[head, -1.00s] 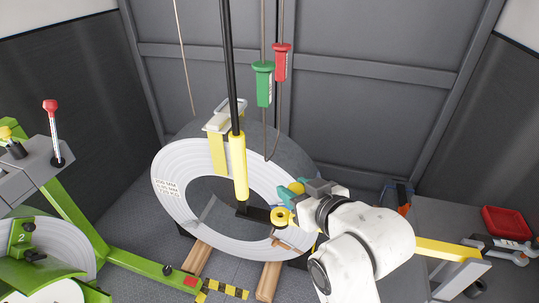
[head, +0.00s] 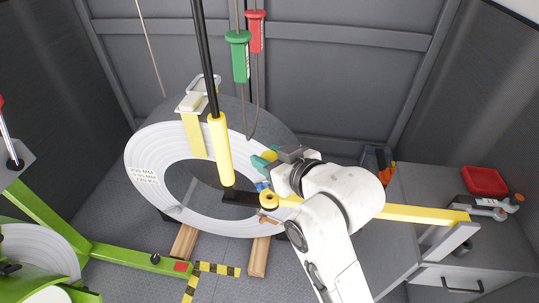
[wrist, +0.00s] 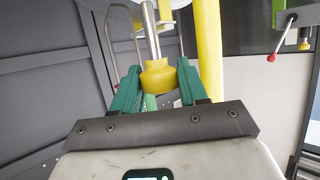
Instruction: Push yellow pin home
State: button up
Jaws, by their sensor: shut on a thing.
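My gripper (head: 268,158) has teal fingers and is shut on the yellow pin, whose yellow head (wrist: 158,76) sits between the fingertips in the wrist view. A bare metal shaft (wrist: 150,30) runs from the head away from my gripper. Only a small yellow bit of the pin (head: 270,154) shows in the head view. The gripper is in front of the right side of a big pale coil (head: 150,185), above a yellow round eye (head: 268,201) at the end of a yellow bar (head: 425,214). The shaft's far end is hidden, so I cannot tell whether it is in a hole.
A black pole with a yellow sleeve (head: 220,150) stands left of my gripper. Green (head: 238,55) and red (head: 256,32) handles hang behind. A bench with a red tray (head: 485,181) is at right; a green frame (head: 125,257) is at lower left.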

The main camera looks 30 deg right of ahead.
jog(key=shift+f+b, duration=1.45)
jog(key=shift+f, duration=0.95)
jog(key=shift+p, duration=0.75)
notch_tip(320, 180, down, 6)
jog(key=b, duration=0.3)
jog(key=shift+b, duration=0.4)
dwell(1.9)
jog(key=o, duration=1.2)
jog(key=shift+c, duration=0.2)
jog(key=shift+s, duration=0.15)
jog(key=p+v, duration=0.1)
jog(key=v, duration=0.9)
jog(key=shift+s+r+p, duration=0.2)
jog(key=shift+s+p, duration=0.1)
jog(key=shift+p, duration=0.05)
